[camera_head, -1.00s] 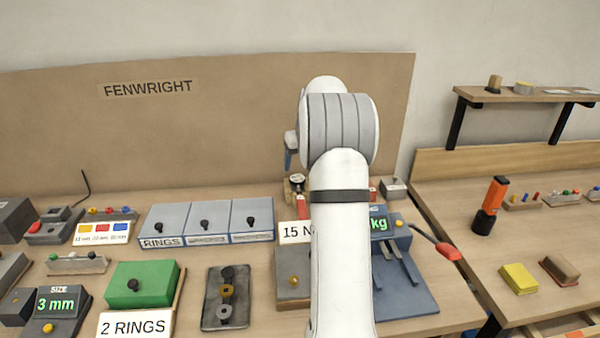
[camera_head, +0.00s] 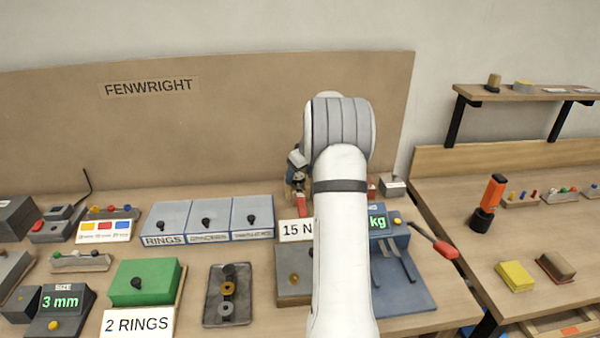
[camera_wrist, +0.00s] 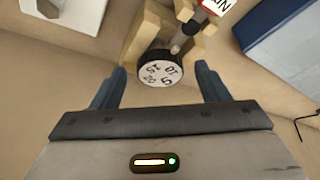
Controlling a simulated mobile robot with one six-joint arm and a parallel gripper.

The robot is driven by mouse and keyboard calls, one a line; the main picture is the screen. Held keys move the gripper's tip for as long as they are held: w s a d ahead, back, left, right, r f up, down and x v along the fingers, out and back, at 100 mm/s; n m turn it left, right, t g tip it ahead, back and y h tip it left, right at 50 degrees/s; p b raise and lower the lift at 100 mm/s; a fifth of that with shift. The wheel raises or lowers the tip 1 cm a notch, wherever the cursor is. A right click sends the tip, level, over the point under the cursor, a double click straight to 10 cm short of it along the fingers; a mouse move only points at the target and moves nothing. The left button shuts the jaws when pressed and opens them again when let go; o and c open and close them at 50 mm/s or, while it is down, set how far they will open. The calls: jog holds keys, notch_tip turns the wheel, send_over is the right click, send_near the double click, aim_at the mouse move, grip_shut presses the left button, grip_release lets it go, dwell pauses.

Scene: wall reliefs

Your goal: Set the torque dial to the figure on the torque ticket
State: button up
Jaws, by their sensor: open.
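The torque dial (camera_wrist: 160,69) shows in the wrist view as a round white face with dark figures around it and a dark rim, on a wooden stand. My gripper (camera_wrist: 160,85) is open, with one blue finger on each side of the dial and slightly nearer the camera. I cannot tell whether the fingers touch it. In the head view my gripper (camera_head: 298,190) is mostly hidden behind my arm. The torque ticket (camera_head: 296,231) is a white card reading "15 N", its right part hidden by my arm. A white tag with a red edge (camera_wrist: 217,5) stands beyond the dial.
Lidded grey boxes (camera_head: 208,221) stand left of the ticket. A blue press-like device (camera_head: 400,270) with a red-tipped lever (camera_head: 445,249) stands right of my arm. A green box (camera_head: 145,282) and a size display (camera_head: 60,302) are at the front left.

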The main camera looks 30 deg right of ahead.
jog(key=shift+f, duration=0.1)
jog(key=shift+c, duration=0.6)
jog(key=c, duration=0.9)
jog(key=shift+a+m, duration=0.1)
jog(key=shift+m, duration=0.2)
jog(key=m, duration=0.1)
jog(key=m+h, duration=0.1)
jog(key=m, duration=0.1)
jog(key=m+h, duration=0.1)
jog(key=m, duration=0.1)
jog(key=shift+w+a+b, duration=0.1)
jog(key=shift+a+b, duration=0.2)
jog(key=shift+a, duration=0.05)
jog(key=m, duration=0.2)
jog(key=m+h+b, duration=0.1)
jog(key=shift+w+a+f+m+g, duration=0.1)
jog(key=shift+a+m+g, duration=0.05)
jog(key=shift+m+g, duration=0.25)
jog(key=shift+w+m+g+h+b, duration=0.1)
jog(key=shift+m+g+h+b, duration=0.45)
jog(key=shift+m, duration=0.85)
jog(key=shift+a, duration=0.1)
